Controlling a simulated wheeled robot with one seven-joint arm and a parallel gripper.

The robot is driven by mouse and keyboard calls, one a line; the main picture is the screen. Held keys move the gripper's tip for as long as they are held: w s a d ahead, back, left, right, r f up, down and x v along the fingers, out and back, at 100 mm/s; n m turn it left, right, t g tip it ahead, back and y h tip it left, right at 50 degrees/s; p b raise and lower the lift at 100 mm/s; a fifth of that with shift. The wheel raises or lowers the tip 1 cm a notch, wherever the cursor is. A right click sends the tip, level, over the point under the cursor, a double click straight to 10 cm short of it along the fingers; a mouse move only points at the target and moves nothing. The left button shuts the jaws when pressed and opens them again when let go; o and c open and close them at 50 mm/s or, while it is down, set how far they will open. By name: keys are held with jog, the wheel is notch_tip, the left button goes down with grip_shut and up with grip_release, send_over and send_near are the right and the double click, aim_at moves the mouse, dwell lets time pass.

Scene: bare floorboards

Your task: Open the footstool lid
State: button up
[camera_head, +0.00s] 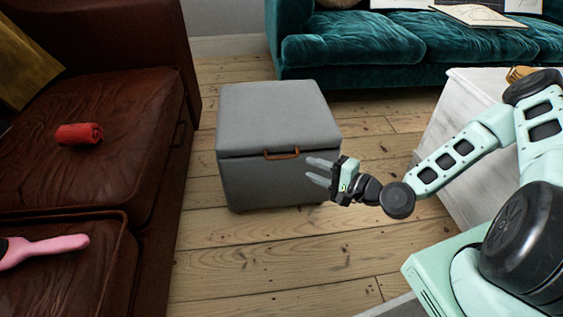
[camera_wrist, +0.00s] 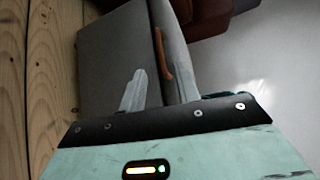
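The grey footstool (camera_head: 275,112) stands on the floorboards in the middle of the head view, with its lid down. A brown leather handle (camera_head: 282,155) is on the front edge of the lid. My gripper (camera_head: 317,171) is in front of the footstool's right front side, a little right of and below the handle. Its two fingers are apart with nothing between them. In the wrist view the footstool (camera_wrist: 115,55) and the handle (camera_wrist: 163,54) lie beyond my open fingertips (camera_wrist: 160,85). The handle appears apart from the fingers.
A brown leather sofa (camera_head: 95,110) is on the left, with a red rolled cloth (camera_head: 78,134) and a pink brush (camera_head: 45,248) on it. A teal sofa (camera_head: 350,45) is behind. A white table (camera_head: 445,120) stands on the right. Floor in front of the footstool is clear.

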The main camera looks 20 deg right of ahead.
aim_at(284, 158)
jog(key=shift+b+x, duration=2)
jog(key=shift+x, duration=3.6)
jog(key=shift+r, duration=0.1)
grip_shut()
